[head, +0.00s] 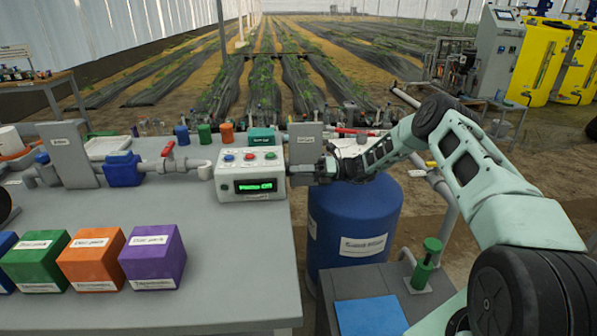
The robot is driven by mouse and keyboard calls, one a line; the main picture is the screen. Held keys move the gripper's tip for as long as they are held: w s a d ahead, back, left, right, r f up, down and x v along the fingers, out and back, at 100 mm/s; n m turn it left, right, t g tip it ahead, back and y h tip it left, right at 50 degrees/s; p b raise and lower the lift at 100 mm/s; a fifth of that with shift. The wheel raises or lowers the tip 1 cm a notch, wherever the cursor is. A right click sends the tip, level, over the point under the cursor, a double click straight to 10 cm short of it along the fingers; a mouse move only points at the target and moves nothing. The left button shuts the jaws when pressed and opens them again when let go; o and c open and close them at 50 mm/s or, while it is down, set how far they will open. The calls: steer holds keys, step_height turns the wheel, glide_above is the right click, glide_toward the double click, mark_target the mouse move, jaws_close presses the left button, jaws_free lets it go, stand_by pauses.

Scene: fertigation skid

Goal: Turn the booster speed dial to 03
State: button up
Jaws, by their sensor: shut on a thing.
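A white control box (250,173) stands near the right edge of the grey bench. It has a blue, a red and a green button on top and a small green-lit display (255,186) on its front; the digits are too small to read surely. My gripper (318,170) reaches in from the right to the box's right side and is shut there. The booster speed dial is between its fingers, mostly hidden by them, so its pointer and marks cannot be read.
A grey upright housing (305,140) stands just behind my gripper. A blue drum (352,225) is below my forearm, beside the bench. Green, orange and purple boxes (153,257) sit at the bench's front left. A pipe with a red-handled valve (175,163) runs left of the control box.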

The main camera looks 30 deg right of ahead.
steer(key=shift+d, duration=0.1)
stand_by(0.3)
steer(key=o, duration=1)
steer(key=shift+c, duration=0.2)
steer(key=b+v, duration=0.2)
steer(key=v, duration=1.5)
steer(key=shift+s+d, duration=0.15)
